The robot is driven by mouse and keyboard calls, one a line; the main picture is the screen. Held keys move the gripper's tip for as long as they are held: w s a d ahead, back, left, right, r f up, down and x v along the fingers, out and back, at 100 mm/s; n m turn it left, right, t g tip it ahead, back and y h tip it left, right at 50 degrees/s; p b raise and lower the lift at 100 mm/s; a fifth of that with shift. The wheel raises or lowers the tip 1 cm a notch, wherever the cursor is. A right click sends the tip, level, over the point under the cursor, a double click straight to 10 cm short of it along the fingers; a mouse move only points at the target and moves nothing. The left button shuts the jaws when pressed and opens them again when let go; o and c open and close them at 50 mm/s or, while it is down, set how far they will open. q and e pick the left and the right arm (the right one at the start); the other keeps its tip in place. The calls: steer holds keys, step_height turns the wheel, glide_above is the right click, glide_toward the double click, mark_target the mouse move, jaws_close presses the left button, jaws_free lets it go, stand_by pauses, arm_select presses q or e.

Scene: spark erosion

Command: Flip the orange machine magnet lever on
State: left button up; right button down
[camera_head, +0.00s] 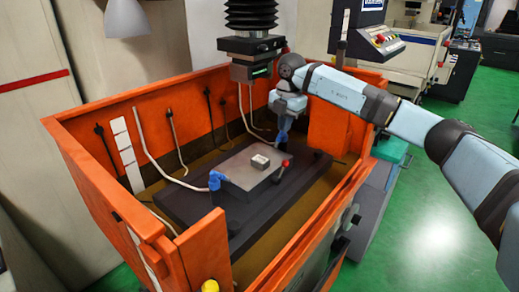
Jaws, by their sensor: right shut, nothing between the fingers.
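The orange machine (190,255) is an open-topped orange tank that fills the middle of the head view. Inside it a grey plate (238,172) lies on a dark block (190,205). A short lever with a red knob (285,162) stands at the plate's right edge; I take it for the magnet lever. My right gripper (281,139) reaches in from the right, points down and is shut and empty. It appears just above and behind the red knob; I cannot tell whether they touch. My left gripper is out of view.
The dark machine head (250,46) hangs above, left of my right arm. Orange walls surround the work area.

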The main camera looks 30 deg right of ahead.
steer(key=p, duration=0.3)
glide_above(286, 161)
steer(key=s+a, duration=0.2)
steer(key=a, duration=0.1)
step_height(286, 161, down, 10)
steer(key=d+f, duration=0.1)
steer(key=w+d+f, duration=0.1)
steer(key=f, duration=0.1)
steer(key=shift+w+f, duration=0.1)
steer(key=shift+w, duration=0.05)
steer(key=shift+w+d+f+y+b, duration=0.2)
steer(key=shift+d+f+y+b, duration=0.15)
steer(key=shift+f, duration=0.2)
steer(key=shift+w+d+f+y, duration=0.1)
steer(key=shift+d+f+y, duration=0.05)
steer(key=shift+d+y, duration=0.2)
steer(key=shift+g, duration=0.3)
